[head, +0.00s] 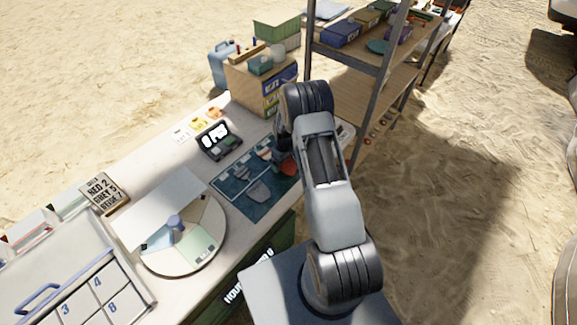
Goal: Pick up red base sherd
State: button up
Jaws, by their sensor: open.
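A red sherd (289,168) lies at the right end of the dark blue-green mat (228,188), partly hidden behind my arm. Grey sherds (258,190) lie on the same mat to its left. My gripper (281,157) is mostly hidden by my arm, low over the mat's right end and close to the red sherd. It is open. I cannot tell whether its fingers touch the sherd.
A round turntable (180,262) stands left of the mat. A numbered case (75,270) is at the lower left. A small black case (219,141) lies behind the mat. Stacked boxes (262,85) and a metal shelf (375,70) stand at the back.

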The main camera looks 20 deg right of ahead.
jog(key=shift+c, duration=0.4)
jog(key=c, duration=0.7)
jog(key=shift+c, duration=0.3)
jog(key=shift+r, duration=0.15)
